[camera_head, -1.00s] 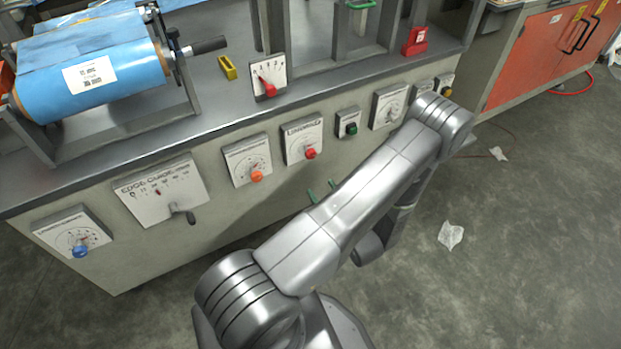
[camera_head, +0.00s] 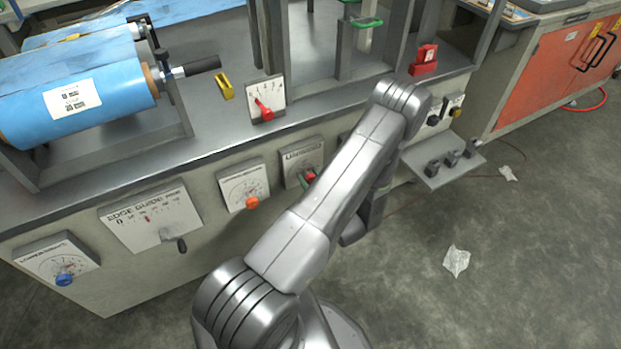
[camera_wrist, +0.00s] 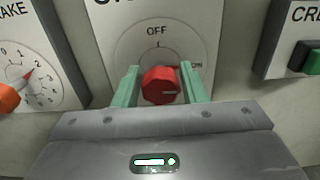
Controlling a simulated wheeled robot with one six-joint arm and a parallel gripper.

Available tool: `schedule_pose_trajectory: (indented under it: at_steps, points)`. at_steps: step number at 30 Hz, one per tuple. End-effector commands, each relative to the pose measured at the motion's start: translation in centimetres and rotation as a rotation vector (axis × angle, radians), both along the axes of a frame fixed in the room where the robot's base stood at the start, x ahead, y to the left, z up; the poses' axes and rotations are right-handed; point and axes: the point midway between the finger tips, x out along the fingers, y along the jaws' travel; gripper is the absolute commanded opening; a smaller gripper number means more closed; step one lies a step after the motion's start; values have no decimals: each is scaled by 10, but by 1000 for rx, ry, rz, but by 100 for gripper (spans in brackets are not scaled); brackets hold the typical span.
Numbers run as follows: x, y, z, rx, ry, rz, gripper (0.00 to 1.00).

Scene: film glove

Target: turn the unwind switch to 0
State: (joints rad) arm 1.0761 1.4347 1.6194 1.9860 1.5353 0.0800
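The unwind switch is a red round knob (camera_wrist: 160,86) on a white plate (camera_wrist: 160,40) marked OFF at the top and ON at the right. A pale line on the knob points right, toward ON. In the head view the same plate (camera_head: 302,157) is on the bench front, with the red knob (camera_head: 309,174) partly behind my arm. My gripper (camera_wrist: 160,88) has its two green fingers on either side of the knob. The fingers are apart, with little room beside the knob; I cannot tell whether they touch it.
In the wrist view, a dial with an orange knob (camera_wrist: 8,98) is at the left and a green button (camera_wrist: 311,62) at the right. In the head view, a red-pointer scale (camera_head: 263,100) stands on the bench top. A grey shelf with black knobs (camera_head: 445,170) sticks out at right.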

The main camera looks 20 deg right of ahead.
Motion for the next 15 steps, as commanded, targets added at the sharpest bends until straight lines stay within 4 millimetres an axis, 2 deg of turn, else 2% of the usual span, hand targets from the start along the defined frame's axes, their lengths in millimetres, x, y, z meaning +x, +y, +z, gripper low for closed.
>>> schedule_pose_trajectory:
  at_steps: [1,3,4,15]
  points:
    - [0,0,0,0,0,0,28]
    - [0,0,0,0,0,0,14]
    - [0,0,0,0,0,0,11]
    - [0,0,-3,-58,-5,1,11]
